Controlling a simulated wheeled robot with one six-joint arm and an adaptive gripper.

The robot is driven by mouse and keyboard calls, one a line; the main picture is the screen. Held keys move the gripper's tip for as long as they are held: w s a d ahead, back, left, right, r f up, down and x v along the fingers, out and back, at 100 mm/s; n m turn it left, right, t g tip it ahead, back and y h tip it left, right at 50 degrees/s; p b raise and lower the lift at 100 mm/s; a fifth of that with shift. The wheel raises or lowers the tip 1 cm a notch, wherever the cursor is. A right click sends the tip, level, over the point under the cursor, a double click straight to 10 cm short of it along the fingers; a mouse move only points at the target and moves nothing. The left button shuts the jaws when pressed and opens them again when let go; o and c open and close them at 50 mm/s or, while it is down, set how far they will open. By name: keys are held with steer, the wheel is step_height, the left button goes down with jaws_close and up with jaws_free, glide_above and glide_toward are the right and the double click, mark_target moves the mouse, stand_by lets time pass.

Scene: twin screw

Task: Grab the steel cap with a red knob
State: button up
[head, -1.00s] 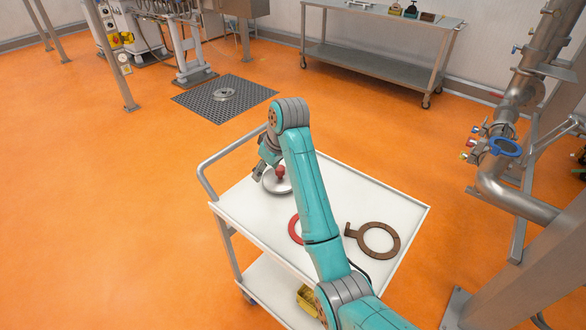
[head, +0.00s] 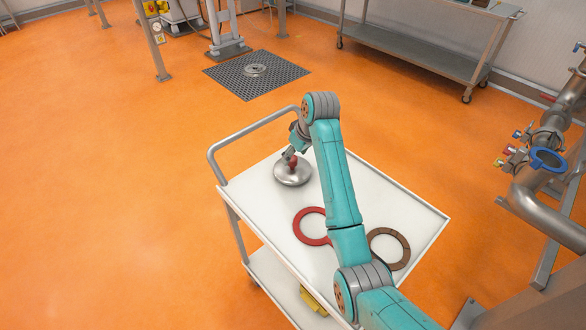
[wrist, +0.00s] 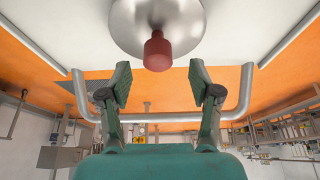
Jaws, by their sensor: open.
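The steel cap (head: 291,174) is a round, shiny disc lying on the white cart top near its handle end. Its red knob (head: 293,160) stands up from the middle. In the wrist view the steel cap (wrist: 127,22) is at the top, and its red knob (wrist: 157,52) points toward my gripper (wrist: 158,84). The two green fingers are spread apart, with the knob just beyond their tips and roughly between them. Nothing is held. In the head view my gripper (head: 291,152) is at the knob, partly hidden by my arm; contact cannot be told.
The white cart top (head: 395,195) also bears a red ring (head: 298,229) and a brown ring (head: 407,246), both partly behind my arm. The cart's handle rail (head: 212,160) rises beyond the cap. Steel pipes (head: 545,205) stand at the right. A yellow object (head: 312,300) is on the lower shelf.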

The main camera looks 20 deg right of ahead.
mark_target(294, 158)
steer(key=x, duration=0.3)
steer(key=shift+s+d+f, duration=0.1)
steer(key=shift+d+f, duration=0.05)
steer(key=shift+f, duration=0.25)
steer(key=shift+w+f, duration=0.25)
steer(key=shift+f, duration=0.35)
steer(key=shift+c, duration=0.2)
jaws_close()
